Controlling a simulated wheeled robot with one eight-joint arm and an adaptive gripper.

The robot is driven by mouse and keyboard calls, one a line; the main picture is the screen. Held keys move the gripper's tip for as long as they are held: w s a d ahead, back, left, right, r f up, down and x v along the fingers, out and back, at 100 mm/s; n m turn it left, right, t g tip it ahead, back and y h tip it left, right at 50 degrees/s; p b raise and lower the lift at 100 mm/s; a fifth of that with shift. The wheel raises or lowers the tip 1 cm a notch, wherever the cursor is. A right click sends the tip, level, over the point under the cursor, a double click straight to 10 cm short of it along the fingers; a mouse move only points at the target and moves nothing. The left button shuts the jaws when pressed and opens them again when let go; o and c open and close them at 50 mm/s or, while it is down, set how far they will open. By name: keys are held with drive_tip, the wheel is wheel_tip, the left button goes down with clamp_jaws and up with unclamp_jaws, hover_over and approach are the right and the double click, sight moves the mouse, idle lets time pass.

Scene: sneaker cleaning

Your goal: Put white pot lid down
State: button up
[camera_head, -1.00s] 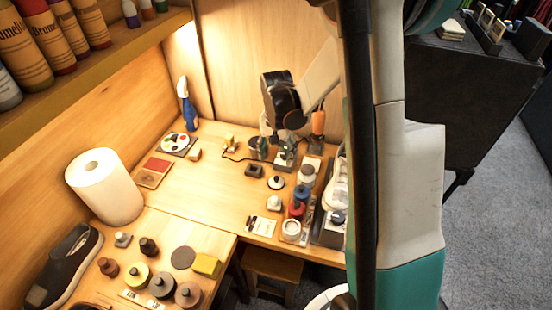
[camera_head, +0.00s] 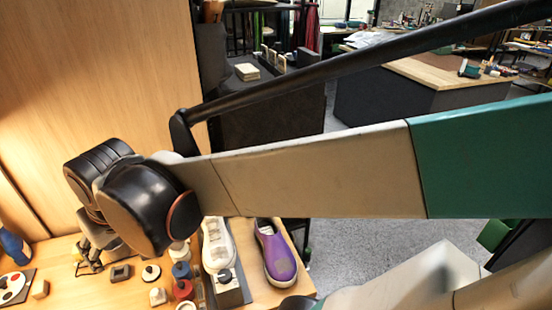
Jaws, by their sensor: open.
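A small white round lid with a dark knob (camera_head: 151,272) lies on the wooden table at the lower left. The rim of a white pot (camera_head: 186,306) shows at the bottom edge, partly cut off. My gripper (camera_head: 93,262) is low over the table to the left of the lid, apart from it. It is open, and I see nothing held in it. My arm's black joints hide part of the gripper and the table behind.
Blue (camera_head: 181,270) and red (camera_head: 183,290) pots stand right of the lid. A white shoe (camera_head: 217,243) and a purple shoe (camera_head: 275,254) are farther right. A dark block (camera_head: 120,272) lies near my gripper. A wooden wall (camera_head: 95,80) rises behind.

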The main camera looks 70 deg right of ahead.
drive_tip(key=s+a+r+n+t, duration=0.1)
drive_tip(key=s+a+n+t, duration=0.1)
drive_tip(key=s, duration=0.4)
drive_tip(key=shift+a, duration=0.1)
